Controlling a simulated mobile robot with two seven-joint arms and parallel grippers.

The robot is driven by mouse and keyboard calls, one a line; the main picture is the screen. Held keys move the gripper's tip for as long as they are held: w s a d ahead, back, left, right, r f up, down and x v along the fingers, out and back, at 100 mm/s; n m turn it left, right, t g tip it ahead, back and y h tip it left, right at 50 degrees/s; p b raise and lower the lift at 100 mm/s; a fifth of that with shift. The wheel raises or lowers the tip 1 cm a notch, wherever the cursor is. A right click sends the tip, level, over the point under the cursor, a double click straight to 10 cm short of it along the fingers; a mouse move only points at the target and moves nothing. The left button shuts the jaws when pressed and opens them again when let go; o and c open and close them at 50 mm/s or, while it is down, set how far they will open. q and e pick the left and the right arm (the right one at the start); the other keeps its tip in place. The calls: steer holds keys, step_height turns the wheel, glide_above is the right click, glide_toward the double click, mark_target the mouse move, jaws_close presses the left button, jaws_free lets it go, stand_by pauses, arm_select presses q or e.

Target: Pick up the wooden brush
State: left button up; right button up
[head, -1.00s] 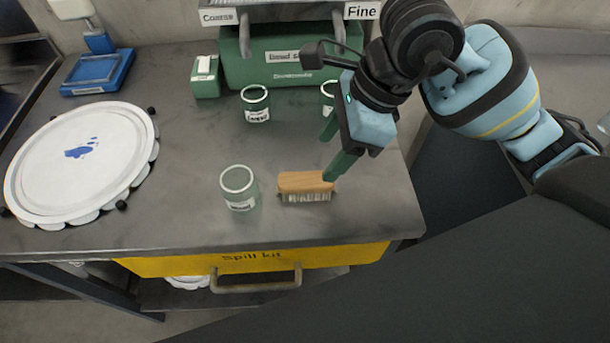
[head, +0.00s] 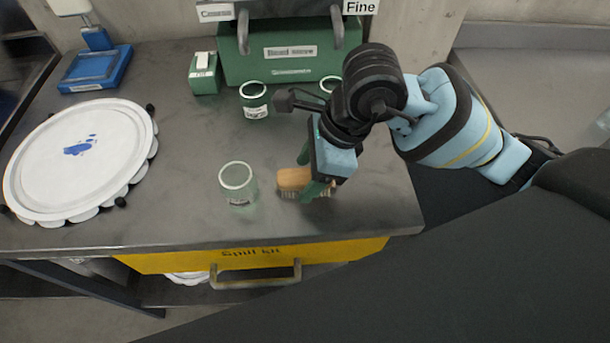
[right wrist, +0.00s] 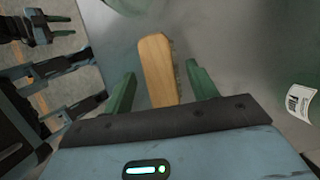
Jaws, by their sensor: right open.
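The wooden brush (head: 292,180) lies bristles down on the grey bench, near its front edge. My right gripper (head: 309,174) is over it, with one finger on the far side and one on the near side, hiding its right part. In the right wrist view the brush's wooden back (right wrist: 156,68) lies between the open green fingers of my right gripper (right wrist: 160,84). I cannot tell whether they touch it. My left gripper (right wrist: 62,26) shows at the top left of the right wrist view, away from the brush, its fingers apart and empty.
A glass jar (head: 238,184) stands close left of the brush. Two more jars (head: 254,100) (head: 330,84) stand farther back, before a green box (head: 290,72). A yellow spill kit drawer (head: 200,262) is below the bench front.

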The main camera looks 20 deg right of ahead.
mark_target(297, 175)
steer(key=shift+c, duration=0.2)
arm_select(q)
steer(key=shift+s+f, duration=0.1)
steer(key=shift+s, duration=0.25)
arm_select(e)
steer(key=c, duration=1)
steer(key=shift+r, duration=0.15)
steer(key=shift+c, duration=0.2)
